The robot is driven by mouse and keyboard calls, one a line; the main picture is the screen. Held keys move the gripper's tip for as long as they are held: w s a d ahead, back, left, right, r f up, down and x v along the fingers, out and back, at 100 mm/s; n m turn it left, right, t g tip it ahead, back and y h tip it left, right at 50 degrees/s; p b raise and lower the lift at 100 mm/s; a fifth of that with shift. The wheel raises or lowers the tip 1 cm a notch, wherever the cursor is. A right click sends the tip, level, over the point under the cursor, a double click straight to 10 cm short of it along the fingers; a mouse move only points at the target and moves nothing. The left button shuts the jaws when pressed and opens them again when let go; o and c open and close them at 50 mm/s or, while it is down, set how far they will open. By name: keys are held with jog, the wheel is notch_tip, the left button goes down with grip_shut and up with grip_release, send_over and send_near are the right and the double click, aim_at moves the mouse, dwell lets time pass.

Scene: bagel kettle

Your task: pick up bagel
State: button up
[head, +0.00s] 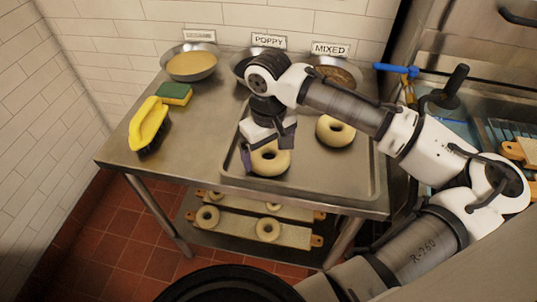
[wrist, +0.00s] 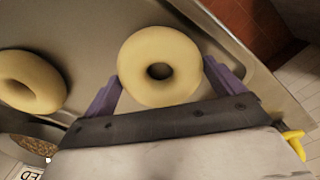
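A pale dough bagel (head: 268,160) lies on the metal tray (head: 315,178) on the table, and my gripper (head: 266,158) is right over it. In the wrist view the same bagel (wrist: 160,67) sits between the two purple fingers of my gripper (wrist: 162,82), one on each side. The fingers are spread apart, with a small gap seeming to show at the right finger; contact is hard to tell. A second bagel (head: 335,130) lies farther right on the tray and shows at the left of the wrist view (wrist: 30,82).
Bowls labelled sesame (head: 192,65), poppy and mixed (head: 333,75) stand along the back wall. A yellow brush (head: 149,124) and a sponge (head: 174,94) lie at left. Boards with several bagels (head: 265,232) sit on the lower shelf. A sink area is at right.

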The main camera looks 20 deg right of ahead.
jog(key=c, duration=0.3)
jog(key=shift+r, duration=0.1)
jog(key=shift+c, duration=0.2)
notch_tip(320, 180, up, 20)
jog(key=b, duration=0.1)
dwell(0.4)
